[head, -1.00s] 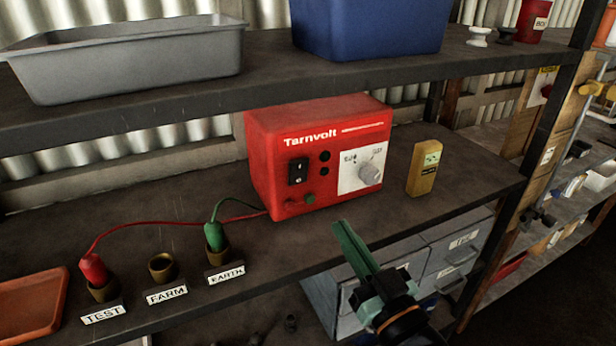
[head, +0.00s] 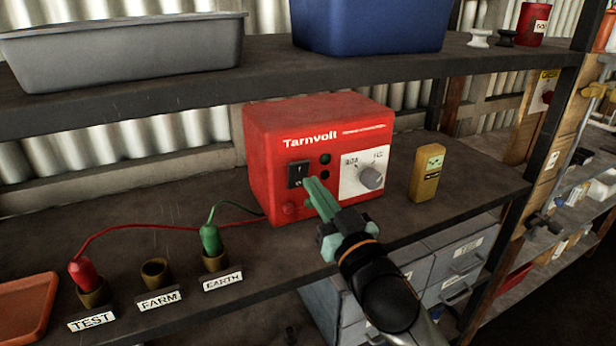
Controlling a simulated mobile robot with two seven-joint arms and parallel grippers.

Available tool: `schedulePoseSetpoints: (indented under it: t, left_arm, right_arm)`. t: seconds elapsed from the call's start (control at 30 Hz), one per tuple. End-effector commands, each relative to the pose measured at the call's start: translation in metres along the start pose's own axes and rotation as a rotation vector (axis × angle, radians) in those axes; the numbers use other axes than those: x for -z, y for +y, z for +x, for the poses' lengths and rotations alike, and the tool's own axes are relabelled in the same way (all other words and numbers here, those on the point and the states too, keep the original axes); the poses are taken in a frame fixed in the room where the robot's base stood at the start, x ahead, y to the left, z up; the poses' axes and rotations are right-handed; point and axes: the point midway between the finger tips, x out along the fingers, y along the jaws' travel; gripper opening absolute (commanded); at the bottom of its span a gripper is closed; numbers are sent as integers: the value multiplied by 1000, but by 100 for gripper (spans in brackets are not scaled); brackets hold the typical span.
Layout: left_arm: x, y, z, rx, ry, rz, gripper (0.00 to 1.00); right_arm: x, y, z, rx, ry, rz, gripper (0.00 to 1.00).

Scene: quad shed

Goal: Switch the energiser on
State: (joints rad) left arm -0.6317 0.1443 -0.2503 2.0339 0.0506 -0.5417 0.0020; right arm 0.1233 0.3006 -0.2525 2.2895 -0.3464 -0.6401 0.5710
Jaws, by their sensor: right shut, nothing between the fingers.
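The energiser is a red box marked Tarnvolt (head: 270,150) on the middle shelf. On its front is a black rocker switch (head: 298,173), with two dark round spots to its right and a white dial plate with a grey knob (head: 371,178) further right. My right gripper (head: 308,182) is shut and empty. Its green fingertips are in front of the energiser's face, just below and right of the switch; whether they touch cannot be told. The fingers and wrist hide part of the lower front. My left gripper is not in view.
Red plug (head: 83,274) and green plug (head: 210,239) sit in the TEST and EARTH cups; the FARM cup (head: 156,272) is empty. A yellow handheld device (head: 426,173) stands right of the energiser. The upper shelf (head: 200,101) holds a grey tub (head: 120,55) and blue bin (head: 370,25).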

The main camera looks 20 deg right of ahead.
Motion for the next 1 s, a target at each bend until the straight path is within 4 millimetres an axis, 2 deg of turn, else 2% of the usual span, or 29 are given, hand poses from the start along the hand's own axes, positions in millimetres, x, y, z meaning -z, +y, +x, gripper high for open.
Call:
schedulePoseSetpoints:
  t: [0.1, 0.3, 0.7, 0.83, 1.0]
  left_arm:
    - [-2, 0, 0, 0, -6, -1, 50]
    - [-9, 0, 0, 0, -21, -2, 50]
    - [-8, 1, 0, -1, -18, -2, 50]
    - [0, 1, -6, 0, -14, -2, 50]
    - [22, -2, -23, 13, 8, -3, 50]
  right_arm:
    - [1, 0, 16, 0, 1, -2, 0]
    - [0, 0, 30, 1, 0, 0, 0]
    - [0, 0, 33, 1, -1, 0, 0]
    - [4, 0, 35, 0, -15, 1, 0]
    - [10, 0, 41, 0, -65, 1, 0]
